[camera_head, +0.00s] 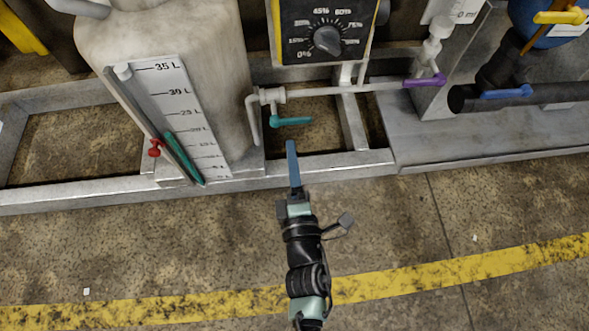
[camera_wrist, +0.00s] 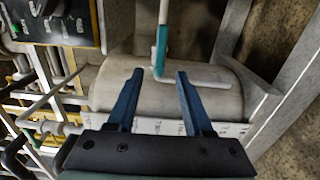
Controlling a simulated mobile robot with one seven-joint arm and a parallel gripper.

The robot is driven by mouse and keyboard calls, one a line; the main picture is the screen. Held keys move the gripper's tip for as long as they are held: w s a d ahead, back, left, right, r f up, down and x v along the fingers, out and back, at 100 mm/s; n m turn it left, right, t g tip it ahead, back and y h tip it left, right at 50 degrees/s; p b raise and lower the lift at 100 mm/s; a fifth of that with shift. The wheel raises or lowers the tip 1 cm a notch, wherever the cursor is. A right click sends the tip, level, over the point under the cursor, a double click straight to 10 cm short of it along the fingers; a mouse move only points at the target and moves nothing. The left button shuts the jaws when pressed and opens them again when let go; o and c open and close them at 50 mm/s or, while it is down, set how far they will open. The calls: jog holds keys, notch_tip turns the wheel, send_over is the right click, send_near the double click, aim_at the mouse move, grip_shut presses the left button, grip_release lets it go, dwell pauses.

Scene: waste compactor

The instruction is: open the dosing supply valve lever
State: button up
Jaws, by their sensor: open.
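A teal valve lever (camera_head: 290,121) sits on the white pipe beside the large beige tank, under the dial box. It lies roughly sideways and I take it as the dosing supply valve lever. My gripper (camera_head: 291,145) is open, with blue fingers pointing at the lever from just in front of it. In the wrist view the teal lever (camera_wrist: 160,50) shows beyond the fingertips, in line with the gap between the fingers (camera_wrist: 160,73). The gap looks empty, and I see no contact with the lever.
The beige tank (camera_head: 165,45) has a level scale (camera_head: 180,115) and a small red lever (camera_head: 154,148). A percentage dial (camera_head: 327,39) is above. Purple (camera_head: 424,81), blue (camera_head: 507,93) and yellow (camera_head: 560,16) levers are at right. A grey frame rail (camera_head: 330,168) crosses under my gripper. The front floor is clear.

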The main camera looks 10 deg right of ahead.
jog(key=s, duration=0.3)
jog(key=shift+s+p, duration=0.35)
jog(key=shift+s, duration=0.05)
jog(key=w+d+r+m+t+h+p, duration=0.15)
jog(key=w+r+m, duration=0.25)
jog(key=r, duration=0.9)
jog(key=w+r+m+t+h+p, duration=0.1)
jog(key=w+r+m+t+p, duration=0.15)
jog(key=r, duration=1.05)
jog(key=w+d+r+m+t+h+p, duration=0.15)
jog(key=w+r+m, duration=0.25)
jog(key=r, duration=0.9)
jog(key=s+a+r+m+t+y+p, duration=0.1)
jog(key=s+a+r+m+p, duration=0.2)
jog(key=r, duration=0.8)
jog(key=s+a+r+m+t+y+p, duration=0.15)
jog(key=s+r, duration=0.35)
jog(key=r, duration=0.7)
jog(key=s+a+r+m+t+y+p, duration=0.1)
jog(key=s+a+r+m+y+p, duration=0.2)
jog(key=r, duration=0.8)
notch_tip(320, 180, up, 36)
jog(key=d+h+p, duration=0.1)
jog(key=p, duration=3.4)
jog(key=shift+s+p, duration=0.2)
jog(key=shift+p, duration=0.2)
jog(key=shift+r+h, duration=0.1)
jog(key=shift+h, duration=0.15)
